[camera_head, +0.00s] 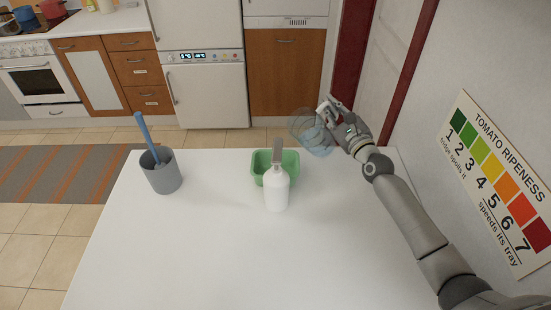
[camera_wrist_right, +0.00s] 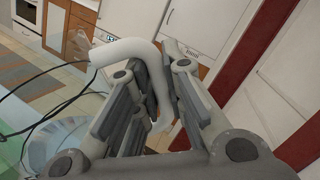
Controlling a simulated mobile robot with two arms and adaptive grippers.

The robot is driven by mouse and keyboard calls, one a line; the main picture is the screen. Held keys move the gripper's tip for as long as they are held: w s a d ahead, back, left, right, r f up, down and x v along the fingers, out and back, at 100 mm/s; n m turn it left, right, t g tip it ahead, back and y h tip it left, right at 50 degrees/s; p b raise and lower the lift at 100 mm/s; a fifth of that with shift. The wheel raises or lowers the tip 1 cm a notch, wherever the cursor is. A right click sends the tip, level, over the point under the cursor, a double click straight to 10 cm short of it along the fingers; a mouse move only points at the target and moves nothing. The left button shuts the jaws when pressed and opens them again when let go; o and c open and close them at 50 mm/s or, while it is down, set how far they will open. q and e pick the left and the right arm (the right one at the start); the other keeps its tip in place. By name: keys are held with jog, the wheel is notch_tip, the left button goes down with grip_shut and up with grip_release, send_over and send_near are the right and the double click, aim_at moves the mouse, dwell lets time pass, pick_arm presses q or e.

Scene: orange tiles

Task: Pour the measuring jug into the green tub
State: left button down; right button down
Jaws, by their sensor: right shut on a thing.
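The measuring jug (camera_head: 303,124) is see-through with a white handle (camera_head: 327,104) and some blue content low in it. It is in the air to the right of the green tub and looks tilted, though its clear outline is hard to read. My right gripper (camera_head: 338,112) is shut on its handle; the right wrist view shows the white handle (camera_wrist_right: 125,50) between the fingers and part of the bluish jug (camera_wrist_right: 62,135). The green tub (camera_head: 291,160) stands on the white table, its front partly hidden by a white bottle. My left gripper is out of view.
The white bottle (camera_head: 276,193) with a grey top stands just in front of the tub. A grey cup (camera_head: 163,176) with a blue-handled tool stands at the left of the table (camera_head: 200,250). The table front is clear. A wall with a chart (camera_head: 495,180) is at right.

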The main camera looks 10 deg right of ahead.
aim_at(325, 102)
jog(key=shift+a+r, duration=0.25)
jog(key=shift+r, duration=0.25)
jog(key=shift+s+a+n, duration=0.15)
jog(key=shift+a+n, duration=0.1)
jog(key=shift+n, duration=0.35)
jog(key=shift+s+a+r+n+y, duration=0.1)
jog(key=shift+a+n+y, duration=0.2)
jog(key=shift+n+y, duration=0.1)
jog(key=shift+s+a+r+n+p, duration=0.1)
jog(key=shift+a+r+n+p, duration=0.2)
jog(key=shift+r+n+p, duration=0.25)
jog(key=shift+s+a+r+n+p, duration=0.1)
jog(key=shift+a+r+n+p, duration=0.25)
jog(key=shift+n+p, duration=0.2)
jog(key=shift+s+a+n+y, duration=0.15)
jog(key=shift+a+n, duration=0.2)
jog(key=shift+n, duration=0.2)
jog(key=shift+s+a+n+y, duration=0.15)
jog(key=shift+a+n, duration=0.2)
jog(key=shift+n, duration=0.2)
jog(key=shift+w, duration=0.1)
jog(key=shift+a, duration=0.15)
jog(key=shift+a+n+t, duration=0.15)
jog(key=shift+n+t, duration=0.15)
jog(key=shift+n, duration=0.1)
